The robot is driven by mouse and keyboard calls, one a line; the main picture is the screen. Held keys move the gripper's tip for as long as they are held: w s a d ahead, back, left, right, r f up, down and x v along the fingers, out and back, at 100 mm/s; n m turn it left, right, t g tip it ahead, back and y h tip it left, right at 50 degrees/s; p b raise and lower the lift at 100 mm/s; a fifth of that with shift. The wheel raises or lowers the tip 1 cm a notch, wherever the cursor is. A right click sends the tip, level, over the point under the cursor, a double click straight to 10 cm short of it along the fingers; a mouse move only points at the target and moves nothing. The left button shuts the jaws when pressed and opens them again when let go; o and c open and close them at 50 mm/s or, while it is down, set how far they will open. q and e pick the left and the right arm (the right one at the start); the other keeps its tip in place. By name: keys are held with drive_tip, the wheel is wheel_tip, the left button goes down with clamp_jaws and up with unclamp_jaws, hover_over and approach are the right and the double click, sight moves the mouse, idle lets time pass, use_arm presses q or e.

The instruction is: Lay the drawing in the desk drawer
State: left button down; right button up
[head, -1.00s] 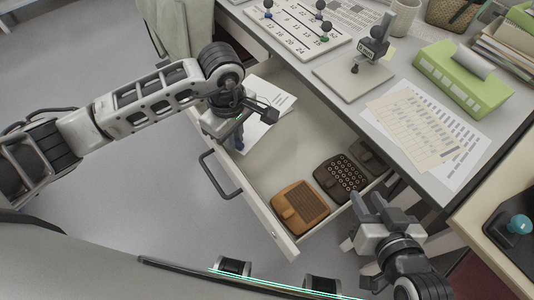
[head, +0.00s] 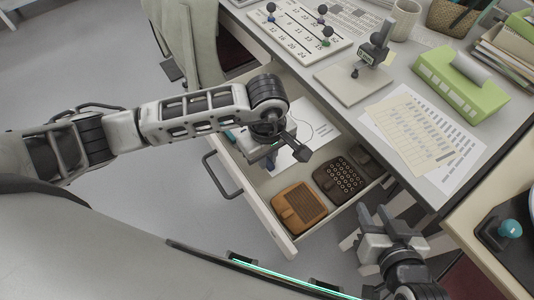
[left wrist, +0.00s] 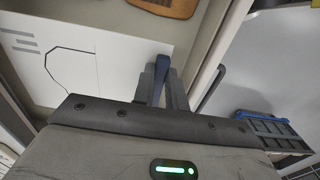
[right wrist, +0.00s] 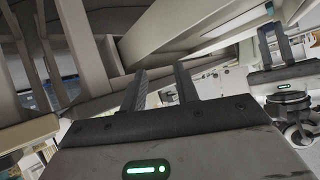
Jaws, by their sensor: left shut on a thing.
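The drawing (head: 316,125) is a white sheet with thin dark lines, over the inside of the open desk drawer (head: 262,212). It also shows in the left wrist view (left wrist: 30,65), with an angular outline on it. My left gripper (head: 272,158) is over the drawer, shut at the sheet's edge. A dark blue piece (left wrist: 162,72) shows between its fingers in the left wrist view. I cannot tell whether the sheet touches the drawer floor. My right gripper (head: 374,213) is open and empty, outside the drawer's right end, below the desk top.
The desk top (head: 408,75) carries a number board (head: 299,32), a small stand (head: 352,84), papers (head: 412,125) and a green holder (head: 460,82). A draped chair (head: 190,40) stands left.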

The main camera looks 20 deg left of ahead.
use_arm(q)
drive_tip(key=shift+f+p, duration=0.3)
drive_tip(key=shift+f, duration=0.55)
drive_tip(key=shift+f+b, duration=0.35)
drive_tip(key=shift+f, duration=0.25)
drive_tip(key=shift+f+b, duration=0.45)
drive_tip(key=shift+f, duration=0.5)
drive_tip(key=shift+f+b, duration=0.4)
drive_tip(key=shift+b, duration=0.05)
drive_tip(key=shift+f, duration=0.1)
use_arm(e)
drive_tip(key=shift+s+f, duration=0.15)
drive_tip(key=shift+f, duration=0.3)
